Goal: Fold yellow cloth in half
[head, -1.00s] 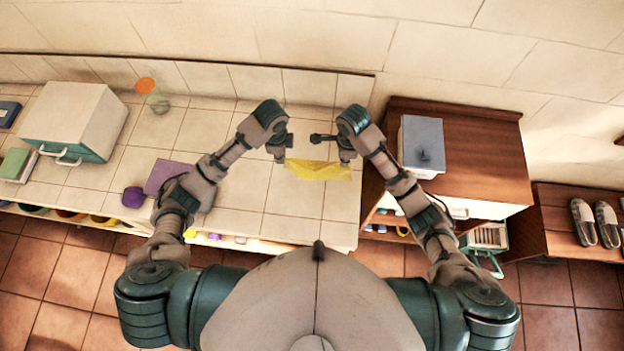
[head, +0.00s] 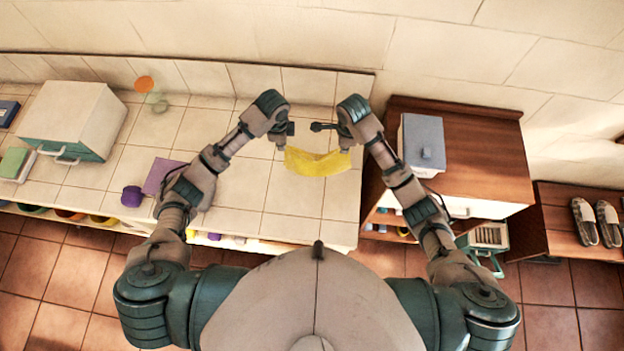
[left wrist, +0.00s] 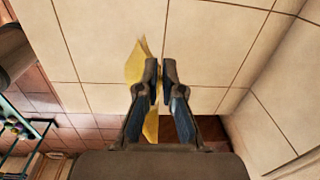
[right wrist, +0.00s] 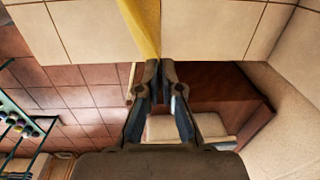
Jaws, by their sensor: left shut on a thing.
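The yellow cloth (head: 316,163) hangs as a sagging band between my two grippers, over the right end of the tiled counter. My left gripper (head: 281,144) is shut on its left end; in the left wrist view the cloth (left wrist: 138,62) shows beside and below the closed fingertips (left wrist: 159,72). My right gripper (head: 345,146) is at its right end. In the right wrist view the cloth (right wrist: 143,25) runs up from the near-touching fingertips (right wrist: 160,70), which look closed on it. Whether its lower edge touches the counter cannot be told.
The tiled counter (head: 235,190) is clear around the cloth. A purple mat (head: 160,177) and purple cup (head: 132,196) lie to the left, with a white box (head: 72,115) farther left. A wooden cabinet (head: 480,150) with a grey-lidded box (head: 423,140) stands right; a wall is behind.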

